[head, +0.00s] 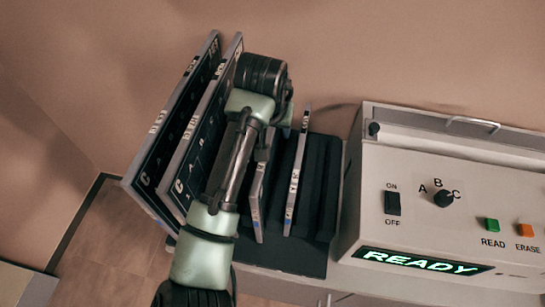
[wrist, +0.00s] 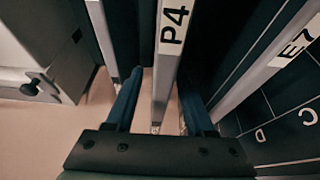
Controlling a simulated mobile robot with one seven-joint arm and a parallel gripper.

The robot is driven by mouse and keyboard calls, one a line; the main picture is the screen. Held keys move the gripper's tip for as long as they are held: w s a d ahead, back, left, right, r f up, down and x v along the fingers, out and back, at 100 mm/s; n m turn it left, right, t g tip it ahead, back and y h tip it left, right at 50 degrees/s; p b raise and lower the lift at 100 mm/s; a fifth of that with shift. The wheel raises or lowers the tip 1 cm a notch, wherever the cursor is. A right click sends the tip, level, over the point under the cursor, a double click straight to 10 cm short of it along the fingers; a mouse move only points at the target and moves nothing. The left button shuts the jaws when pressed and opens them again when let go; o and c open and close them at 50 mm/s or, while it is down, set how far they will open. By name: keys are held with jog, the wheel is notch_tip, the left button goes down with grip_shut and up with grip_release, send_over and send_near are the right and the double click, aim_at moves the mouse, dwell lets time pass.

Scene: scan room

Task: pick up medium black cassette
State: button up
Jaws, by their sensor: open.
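Medium cassettes with dark faces and pale edges stand in a rack (head: 315,257). One (head: 257,200) is close beside my arm, and another (head: 297,175) stands to its right. In the wrist view my gripper (wrist: 160,80) is open, with one dark finger on each side of a cassette edge labelled P4 (wrist: 163,95). The fingers look apart from that edge; I cannot tell whether they touch its faces. Another cassette edge (wrist: 101,38) is left of the fingers. In the head view my arm hides most of the gripper.
Two large dark lettered cassettes (head: 152,150) stand at the left of the rack; an edge labelled E7 (wrist: 265,75) is close right of my fingers. A reader machine (head: 430,160) showing READY stands right of the rack. Empty dark slots lie between.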

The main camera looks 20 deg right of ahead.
jog(key=shift+w+f, duration=0.1)
jog(key=shift+f, duration=0.05)
grip_shut()
dwell(1.3)
jog(key=shift+r, duration=0.2)
